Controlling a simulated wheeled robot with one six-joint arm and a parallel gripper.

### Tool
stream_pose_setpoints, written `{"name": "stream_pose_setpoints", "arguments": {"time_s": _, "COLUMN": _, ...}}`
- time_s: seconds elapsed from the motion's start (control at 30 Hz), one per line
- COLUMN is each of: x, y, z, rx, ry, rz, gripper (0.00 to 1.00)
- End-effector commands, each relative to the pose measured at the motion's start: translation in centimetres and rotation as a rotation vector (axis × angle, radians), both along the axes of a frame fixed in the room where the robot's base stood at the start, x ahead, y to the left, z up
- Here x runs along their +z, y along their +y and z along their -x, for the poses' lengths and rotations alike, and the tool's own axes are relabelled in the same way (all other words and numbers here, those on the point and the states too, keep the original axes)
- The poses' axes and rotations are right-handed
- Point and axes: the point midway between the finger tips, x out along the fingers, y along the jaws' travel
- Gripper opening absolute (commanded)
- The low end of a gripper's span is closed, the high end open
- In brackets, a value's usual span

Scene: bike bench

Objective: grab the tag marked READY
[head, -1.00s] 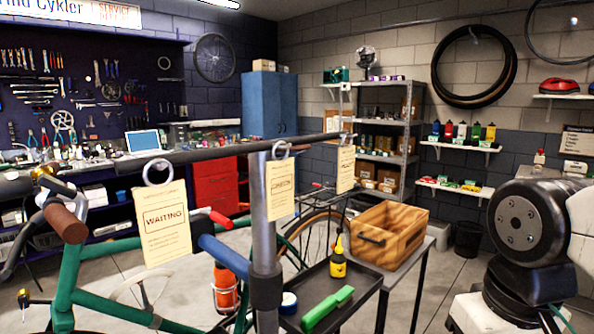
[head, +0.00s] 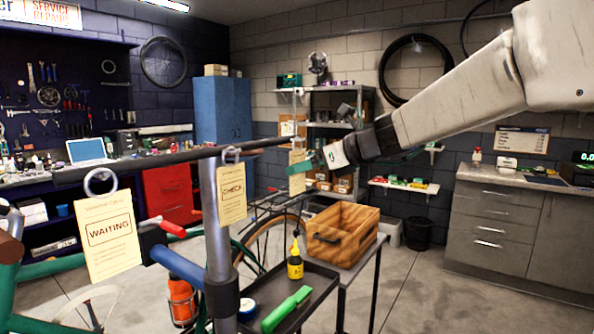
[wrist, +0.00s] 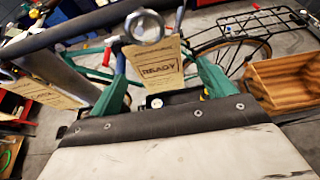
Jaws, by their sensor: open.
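My gripper (wrist: 162,75) is open, with one green finger on each side of the tag in that view. I cannot tell whether either finger touches it. In the head view my gripper (head: 301,169) is at the far tag and partly hides it. The CHECK tag (head: 232,194) hangs mid-bar, and the WAITING tag (head: 110,236) hangs nearest.
A dark bar (head: 130,168) carries the tags, with a grey post (head: 216,230) under it. A tray (head: 318,290) holds a yellow bottle (head: 295,262) and a green tool (head: 286,308). A wooden crate (head: 342,236) stands beside it. A bicycle is below.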

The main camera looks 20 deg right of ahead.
Motion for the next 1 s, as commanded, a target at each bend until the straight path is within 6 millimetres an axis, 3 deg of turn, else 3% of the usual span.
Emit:
{"name": "stream_pose_setpoints", "arguments": {"time_s": 0.4, "x": -1.9, "y": 3.0, "z": -3.8, "rx": 0.004, "ry": 0.001, "rz": 0.002, "gripper": 0.82}}
{"name": "stream_pose_setpoints", "arguments": {"time_s": 0.67, "x": -2.1, "y": 3.2, "z": -4.1, "rx": 0.003, "ry": 0.000, "rz": 0.004, "gripper": 0.82}}
{"name": "stream_pose_setpoints", "arguments": {"time_s": 0.83, "x": -2.1, "y": 3.1, "z": -4.0, "rx": 0.002, "ry": 0.000, "rz": 0.004, "gripper": 0.35}}
{"name": "stream_pose_setpoints", "arguments": {"time_s": 1.0, "x": -2.1, "y": 3.1, "z": -4.0, "rx": 0.003, "ry": -0.001, "rz": 0.005, "gripper": 0.34}}
